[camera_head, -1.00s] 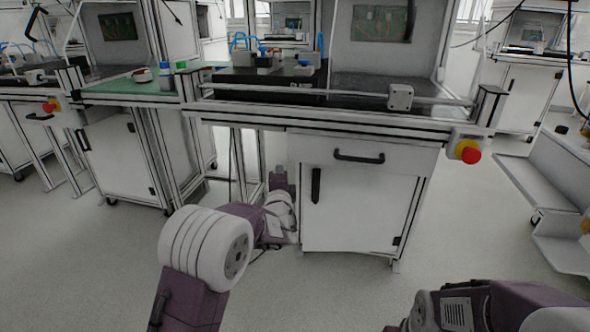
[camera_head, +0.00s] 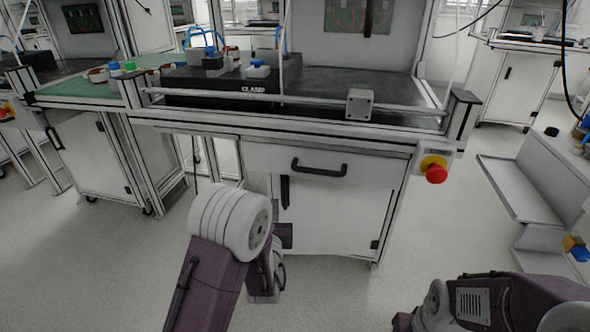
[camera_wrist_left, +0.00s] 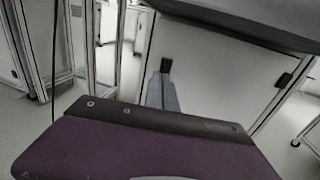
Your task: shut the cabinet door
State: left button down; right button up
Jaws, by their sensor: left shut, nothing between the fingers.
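The cabinet door (camera_head: 335,212) is a white panel under the workbench drawer. It looks flush or nearly flush with the cabinet front; a small gap cannot be ruled out. Its black upright handle (camera_head: 284,190) is near its left edge, and a black hinge (camera_head: 375,244) is at its lower right. My left gripper (camera_wrist_left: 163,90) is shut and empty, pointing at the door by the handle (camera_wrist_left: 166,65) in the left wrist view; I cannot tell whether it touches. In the head view my left arm hides its fingertips. My right gripper is out of view.
A drawer with a black handle (camera_head: 319,167) sits above the door. A red emergency button (camera_head: 436,173) sticks out at the bench's right corner. Another white cabinet (camera_head: 90,160) stands to the left.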

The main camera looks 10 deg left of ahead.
aim_at(276, 178)
pick_arm(q)
jog(key=w+a+b, duration=0.1)
jog(key=w+b, duration=0.1)
jog(key=w, duration=0.2)
jog(key=w+b, duration=0.1)
jog(key=w, duration=0.3)
jog(key=w+a+b, duration=0.1)
jog(key=w+b, duration=0.1)
jog(key=w, duration=0.3)
jog(key=shift+a+f+b, duration=0.1)
jog(key=shift+a+b, duration=0.25)
jog(key=shift+w, duration=0.25)
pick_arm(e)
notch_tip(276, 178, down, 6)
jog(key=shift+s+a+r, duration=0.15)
